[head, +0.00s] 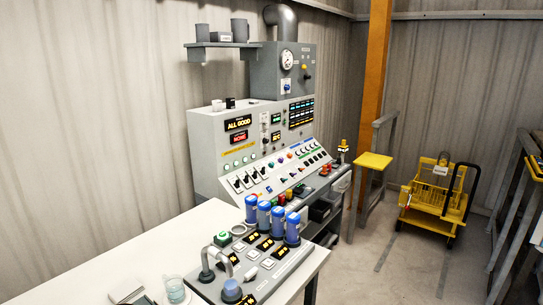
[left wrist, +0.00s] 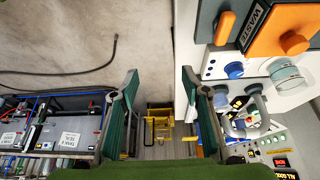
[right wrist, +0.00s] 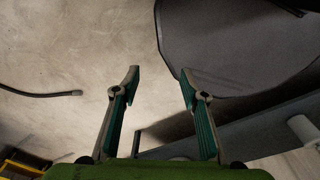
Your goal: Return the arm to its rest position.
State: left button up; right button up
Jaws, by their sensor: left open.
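Neither arm shows in the head view. My left gripper (left wrist: 159,76) shows in the left wrist view, with its two green-padded fingers apart and nothing between them. Bare floor and, farther off, a yellow frame (left wrist: 158,125) lie behind the gap. My right gripper (right wrist: 160,76) shows in the right wrist view, also with its fingers apart and empty. Bare concrete floor lies behind its fingers. Which arm the task means cannot be told from these frames.
A white table (head: 110,262) with a control box stands in front of a grey control console (head: 210,150). A yellow cart (head: 436,200) stands at the right. In the left wrist view, a panel labelled WASTE (left wrist: 256,24) is close at right. A dark rounded object (right wrist: 235,45) fills the right wrist view's upper right.

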pick_arm(q)
jog(key=s+d+f+n, duration=0.2)
jog(key=s+d+f, duration=0.1)
jog(key=s+f, duration=0.25)
jog(key=s+a+f+n+y, duration=0.2)
jog(key=s+a+f, duration=0.1)
jog(key=s+a, duration=0.25)
jog(key=s+a+f+n+y, duration=0.1)
jog(key=s+a+f+n, duration=0.2)
jog(key=s, duration=0.4)
notch_tip(320, 180, down, 28)
jog(key=s+m+g+b, duration=0.1)
jog(key=s+g+b, duration=0.1)
jog(key=s+a+f+b, duration=0.1)
jog(key=s+a+f, duration=0.1)
jog(key=s+f, duration=0.6)
jog(key=s+a+f+b, duration=0.1)
jog(key=s+f, duration=0.8)
jog(key=f, duration=0.1)
jog(key=shift+a+f+g, duration=0.25)
jog(key=shift+a+g, duration=0.15)
pick_arm(e)
jog(key=f, duration=0.2)
jog(key=s+f, duration=0.1)
jog(key=f, duration=0.1)
jog(key=shift+s+d+f, duration=0.1)
jog(key=shift+d, duration=0.3)
